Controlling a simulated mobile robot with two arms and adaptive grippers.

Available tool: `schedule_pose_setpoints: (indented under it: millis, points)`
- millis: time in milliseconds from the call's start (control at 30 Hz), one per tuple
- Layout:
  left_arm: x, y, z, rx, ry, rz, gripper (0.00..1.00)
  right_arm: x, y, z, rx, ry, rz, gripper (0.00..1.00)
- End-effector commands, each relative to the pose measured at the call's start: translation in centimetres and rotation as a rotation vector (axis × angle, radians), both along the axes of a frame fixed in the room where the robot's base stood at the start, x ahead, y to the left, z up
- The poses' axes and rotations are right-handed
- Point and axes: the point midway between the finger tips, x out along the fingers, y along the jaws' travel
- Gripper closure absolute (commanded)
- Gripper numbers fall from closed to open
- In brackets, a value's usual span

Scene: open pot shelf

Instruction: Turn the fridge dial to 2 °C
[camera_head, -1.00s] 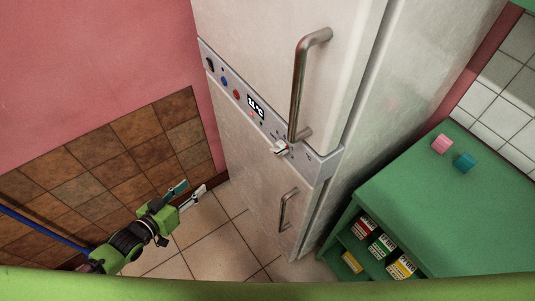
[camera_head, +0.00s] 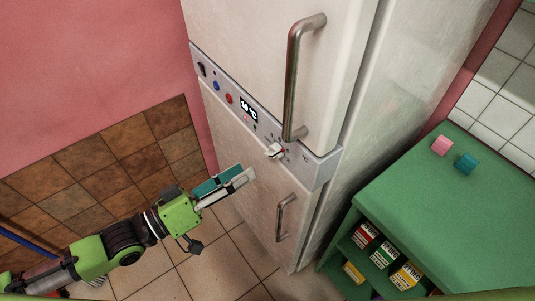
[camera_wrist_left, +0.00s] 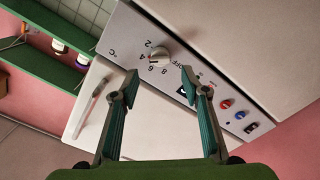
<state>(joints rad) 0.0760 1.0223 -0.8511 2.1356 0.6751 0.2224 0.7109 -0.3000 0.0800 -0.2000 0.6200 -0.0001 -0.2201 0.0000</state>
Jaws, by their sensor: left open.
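The upper door handle (camera_head: 295,80) stands out close above the dial, and a lower handle (camera_head: 282,217) is below it. Blue and red buttons (camera_head: 223,92) lie along the strip. A green shelf unit (camera_head: 440,205) with boxes stands to the right.

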Motion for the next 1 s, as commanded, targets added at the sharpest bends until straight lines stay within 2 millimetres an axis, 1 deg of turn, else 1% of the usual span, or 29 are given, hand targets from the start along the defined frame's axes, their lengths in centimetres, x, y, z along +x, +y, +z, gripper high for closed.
schedule_pose_setpoints:
  millis: [33, 200, 400, 600, 867, 967, 1000]
  points:
    - [0.7, -0.9, 0.4, -0.005, -0.004, 0.000, 0.58, 0.0, 0.0, 0.4, 0.000, 0.000, 0.000, 1.00]
    - [2.6, -3.5, 0.4, -0.003, -0.004, 0.000, 0.58, 0.0, 0.0, 1.1, 0.000, 0.000, 0.000, 1.00]
    - [4.2, -5.7, 0.2, -0.001, -0.002, 0.001, 0.58, 0.0, 0.0, 1.6, 0.000, 0.000, 0.000, 1.00]
    - [4.9, -6.7, 0.0, 0.002, -0.001, 0.001, 0.58, 0.0, 0.0, 1.8, 0.000, 0.000, 0.000, 1.00]
    - [4.9, -6.7, 0.0, 0.002, -0.001, 0.000, 0.58, 0.0, 0.0, 1.8, 0.000, 0.000, 0.000, 1.00]
    - [4.9, -6.7, 0.0, 0.002, -0.001, 0.001, 0.81, 0.0, 0.0, 1.8, 0.000, 0.000, 0.000, 1.00]
    - [4.9, -6.7, 0.0, 0.002, -0.001, 0.001, 0.92, 0.0, 0.0, 1.8, 0.000, 0.000, -0.001, 1.00]
